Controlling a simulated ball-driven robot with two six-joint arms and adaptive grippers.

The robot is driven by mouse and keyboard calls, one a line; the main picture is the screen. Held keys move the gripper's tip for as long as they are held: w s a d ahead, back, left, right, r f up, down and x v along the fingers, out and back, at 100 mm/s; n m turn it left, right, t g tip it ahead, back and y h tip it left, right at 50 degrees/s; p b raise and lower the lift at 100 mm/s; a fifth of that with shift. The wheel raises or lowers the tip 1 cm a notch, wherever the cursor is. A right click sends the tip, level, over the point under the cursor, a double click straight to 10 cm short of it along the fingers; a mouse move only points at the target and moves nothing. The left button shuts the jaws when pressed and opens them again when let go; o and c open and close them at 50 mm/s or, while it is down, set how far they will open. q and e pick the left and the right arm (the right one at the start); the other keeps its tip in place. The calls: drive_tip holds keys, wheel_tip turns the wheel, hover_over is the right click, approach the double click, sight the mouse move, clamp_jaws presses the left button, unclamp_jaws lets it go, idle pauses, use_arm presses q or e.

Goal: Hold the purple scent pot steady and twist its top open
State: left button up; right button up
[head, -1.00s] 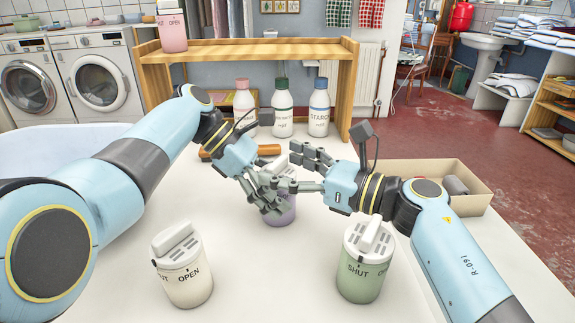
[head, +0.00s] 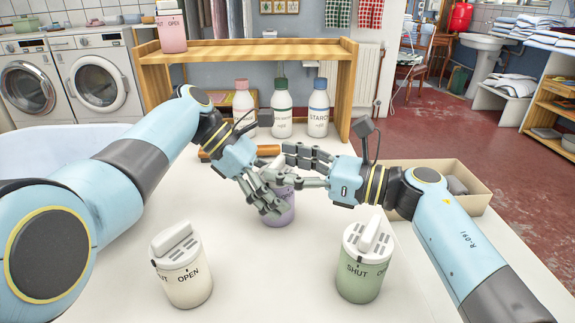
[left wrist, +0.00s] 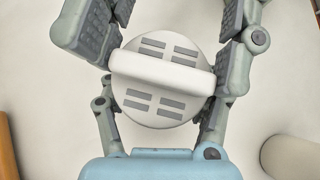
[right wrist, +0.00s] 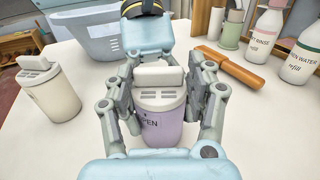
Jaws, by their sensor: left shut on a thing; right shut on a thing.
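The purple scent pot (right wrist: 163,130) stands upright on the white table, with a white slotted lid (left wrist: 163,80) that has a raised bar across it. Part of "OPEN" shows on its body in the right wrist view. My left gripper (head: 268,203) reaches down from the left with its fingers around the pot's body. My right gripper (head: 288,168) comes in from the right, higher up, with its fingers at lid height. Both are shut on the pot. The fingers overlap and hide much of it in the head view, so the exact contacts are unclear.
A cream pot (head: 184,270) and a green pot (head: 362,265) stand nearer on the table (head: 270,285). Several bottles (head: 282,110) stand behind, under a wooden shelf (head: 250,50). A cardboard box (head: 440,180) is behind my right arm. The front middle of the table is clear.

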drive_tip(key=n+g, duration=0.1)
drive_tip(key=g, duration=0.1)
drive_tip(key=n+g+y, duration=0.1)
drive_tip(key=n+g, duration=0.1)
drive_tip(key=g, duration=0.1)
drive_tip(key=w+n+g, duration=0.1)
drive_tip(key=n+g, duration=0.1)
drive_tip(key=g, duration=0.1)
drive_tip(key=shift+f+y, duration=0.1)
drive_tip(key=shift+y, duration=0.2)
drive_tip(key=shift+n+g, duration=0.4)
drive_tip(key=shift+g, duration=0.2)
drive_tip(key=shift+s+f+g, duration=0.1)
drive_tip(key=shift+s+g, duration=0.05)
drive_tip(key=shift+g, duration=0.15)
drive_tip(key=o, duration=1.1)
drive_tip(key=shift+d, duration=0.1)
drive_tip(key=shift+r, duration=0.2)
drive_tip(key=shift+r, duration=0.4)
wheel_tip(320, 180, up, 9)
